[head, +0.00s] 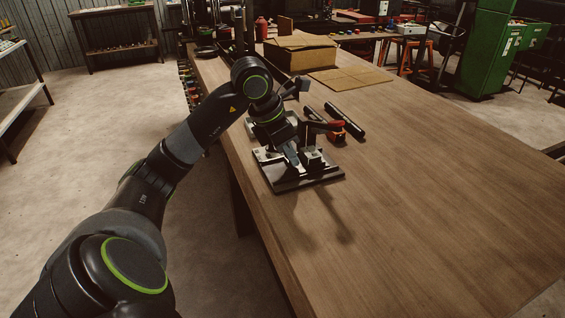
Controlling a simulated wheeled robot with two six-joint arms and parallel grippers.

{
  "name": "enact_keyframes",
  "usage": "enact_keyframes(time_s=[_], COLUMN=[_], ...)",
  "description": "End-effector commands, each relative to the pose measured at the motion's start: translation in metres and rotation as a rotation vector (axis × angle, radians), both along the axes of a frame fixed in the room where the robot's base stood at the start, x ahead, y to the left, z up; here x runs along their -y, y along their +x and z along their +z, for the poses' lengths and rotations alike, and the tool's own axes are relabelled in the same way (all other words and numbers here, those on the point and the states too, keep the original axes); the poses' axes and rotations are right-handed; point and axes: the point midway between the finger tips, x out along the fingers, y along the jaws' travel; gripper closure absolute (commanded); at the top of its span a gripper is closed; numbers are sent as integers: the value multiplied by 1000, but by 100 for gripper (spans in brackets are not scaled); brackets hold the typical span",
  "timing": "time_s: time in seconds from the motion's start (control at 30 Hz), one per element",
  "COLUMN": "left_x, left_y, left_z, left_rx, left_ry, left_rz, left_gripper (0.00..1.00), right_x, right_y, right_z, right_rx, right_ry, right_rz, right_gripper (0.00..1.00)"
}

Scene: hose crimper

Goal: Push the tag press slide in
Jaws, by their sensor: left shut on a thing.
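The tag press stands on a dark base plate (305,182) near the left edge of the wooden table. Its metal blocks (313,158) rise from the plate. My left gripper (292,155) reaches down over the press from the left and is shut on a part of it, which appears to be the slide. The gripper and its wrist hide most of the slide, so how far in it sits cannot be told. My right gripper is not in the head view.
A red and black tool (347,128) and a dark rod (345,120) lie just behind the press. A cardboard box (300,52) and a flat cardboard sheet (350,77) lie farther back. The table (430,180) is clear to the right and in front.

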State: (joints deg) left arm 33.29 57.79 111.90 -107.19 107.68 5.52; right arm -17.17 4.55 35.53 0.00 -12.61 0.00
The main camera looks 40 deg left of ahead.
Motion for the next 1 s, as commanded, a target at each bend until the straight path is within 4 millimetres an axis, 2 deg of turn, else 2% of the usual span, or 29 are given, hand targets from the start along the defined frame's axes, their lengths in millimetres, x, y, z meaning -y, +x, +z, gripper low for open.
enact_keyframes(time_s=[0.87,0.9,1.0], left_x=[7,7,7], left_y=[16,16,16], left_z=[1,1,1], left_rx=[3,3,3], left_ry=[2,2,1], left_rz=[2,2,2], left_gripper=[98,80,66], right_x=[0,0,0], right_y=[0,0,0], right_z=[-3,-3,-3], right_rx=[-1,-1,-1], right_ry=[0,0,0], right_rz=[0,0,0], right_gripper=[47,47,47])
